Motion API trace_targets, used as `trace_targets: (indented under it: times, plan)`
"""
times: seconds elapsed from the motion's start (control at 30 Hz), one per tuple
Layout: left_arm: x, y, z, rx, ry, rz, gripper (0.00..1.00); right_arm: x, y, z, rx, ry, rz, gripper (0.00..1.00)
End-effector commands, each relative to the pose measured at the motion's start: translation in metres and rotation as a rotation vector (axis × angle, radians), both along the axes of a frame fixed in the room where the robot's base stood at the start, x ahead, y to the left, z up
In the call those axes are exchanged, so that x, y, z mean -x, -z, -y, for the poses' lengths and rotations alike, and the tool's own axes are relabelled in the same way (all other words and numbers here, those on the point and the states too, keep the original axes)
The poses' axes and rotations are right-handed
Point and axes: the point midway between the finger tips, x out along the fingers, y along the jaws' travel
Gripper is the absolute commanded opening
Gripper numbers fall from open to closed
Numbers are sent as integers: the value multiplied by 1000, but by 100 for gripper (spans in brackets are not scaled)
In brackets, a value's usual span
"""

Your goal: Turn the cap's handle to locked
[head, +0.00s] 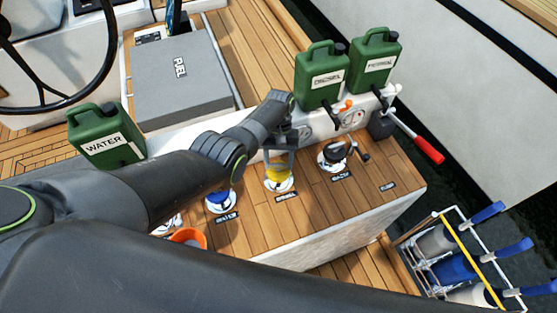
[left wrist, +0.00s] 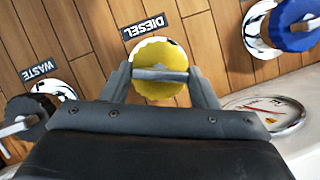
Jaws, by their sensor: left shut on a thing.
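The yellow cap (head: 278,174) sits on the deck fitting labelled DIESEL on the wooden bench. In the left wrist view the yellow cap (left wrist: 158,91) has a grey bar handle (left wrist: 160,74) across its top, roughly level in the picture. My left gripper (head: 279,157) reaches down over the cap. Its fingers (left wrist: 161,76) stand at the two ends of the handle and are shut on it. The markings on the plate around the cap are mostly hidden, so I cannot read the cap's position. My right gripper is in neither view.
A blue cap (head: 220,199) and a black cap (head: 335,154) flank the yellow one. Green jerrycans labelled DIESEL (head: 320,76) and WATER (head: 104,140) stand nearby. A round gauge (left wrist: 266,113) is close to my wrist. A red-handled lever (head: 428,150) sticks out right.

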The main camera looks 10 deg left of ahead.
Motion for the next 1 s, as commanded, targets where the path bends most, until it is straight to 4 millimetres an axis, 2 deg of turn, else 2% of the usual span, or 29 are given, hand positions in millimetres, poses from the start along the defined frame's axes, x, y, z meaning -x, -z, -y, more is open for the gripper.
trace_targets:
  times: [0.13,0.17,0.3,0.67,0.77,1.0]
  plan:
    - [0,0,0,-1,-1,1,31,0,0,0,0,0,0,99]
    - [0,0,0,-1,-1,1,58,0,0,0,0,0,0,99]
    - [0,0,0,-1,-1,1,76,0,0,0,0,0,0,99]
    - [-2,-5,-1,-1,-2,2,76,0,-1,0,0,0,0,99]
    - [-8,-17,-2,-1,-2,5,76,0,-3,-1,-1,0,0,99]
    - [-29,-65,-5,-1,-1,7,76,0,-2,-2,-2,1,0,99]
